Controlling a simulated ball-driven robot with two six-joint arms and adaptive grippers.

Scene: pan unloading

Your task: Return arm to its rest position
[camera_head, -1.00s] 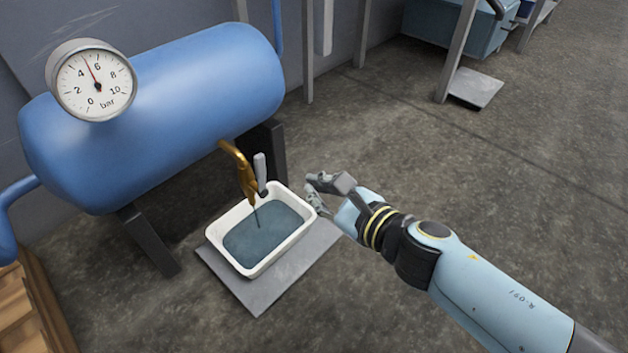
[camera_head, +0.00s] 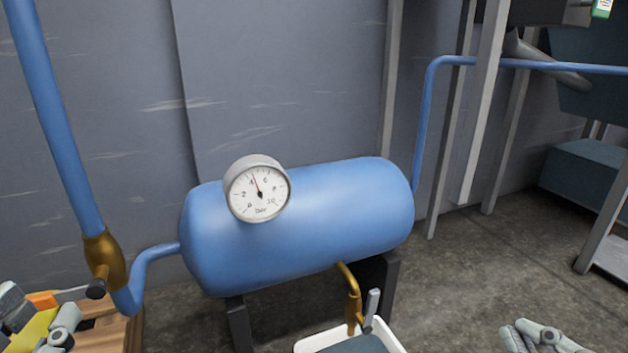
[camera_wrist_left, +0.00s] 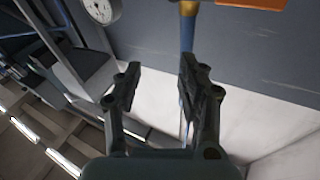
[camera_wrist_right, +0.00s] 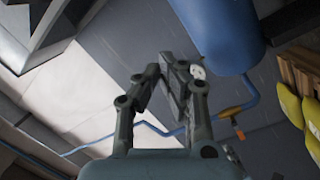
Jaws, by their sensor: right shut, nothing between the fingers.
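My right gripper (camera_head: 527,336) is at the bottom right of the head view, well to the right of the pan. It is shut and empty; its fingers also show in the right wrist view (camera_wrist_right: 163,78). My left gripper (camera_head: 42,318) is partly cut off at the lower left of the head view. Its fingers stand apart with nothing between them in the left wrist view (camera_wrist_left: 157,88). The white pan (camera_head: 397,338) is under the brass drain tap (camera_head: 353,300) at the bottom edge, with dark liquid partly in view.
The blue tank (camera_head: 340,215) with its round gauge (camera_head: 260,192) stands against the grey wall. A blue pipe (camera_head: 60,140) with a brass valve (camera_head: 104,262) is at left. Wood (camera_head: 122,328) and yellow and orange items are beside the left gripper.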

